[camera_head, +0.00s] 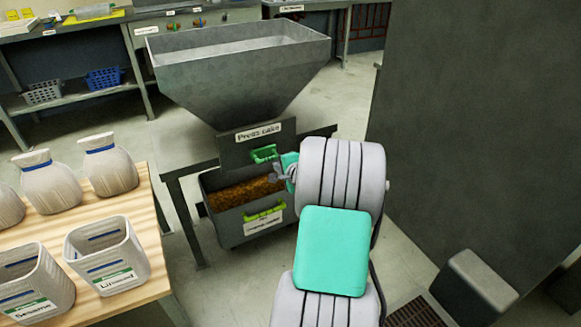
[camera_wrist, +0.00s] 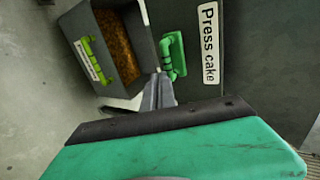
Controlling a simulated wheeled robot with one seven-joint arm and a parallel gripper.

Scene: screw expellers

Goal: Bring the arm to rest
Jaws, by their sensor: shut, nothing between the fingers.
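My arm reaches forward in the head view, and my gripper (camera_head: 281,174) is beside the green handle (camera_head: 264,153) on the front of the press cake hopper (camera_head: 236,75). In the wrist view my gripper (camera_wrist: 159,80) is shut and empty, its tips close to the green handle (camera_wrist: 173,55). I cannot tell whether they touch it. The handle sits beside the "Press cake" label (camera_wrist: 209,45). Below the hopper outlet is a grey bin (camera_head: 232,226) with brown material (camera_head: 243,193) inside and a light green handle. Part of the bin is hidden by my arm.
A wooden table (camera_head: 150,237) at the left holds tied sacks (camera_head: 108,165) and white bins labelled Linseed (camera_head: 108,252) and Sesame (camera_head: 33,285). A large dark grey panel (camera_head: 475,130) stands close on the right. Benches with blue and grey baskets are at the back. Some floor is clear.

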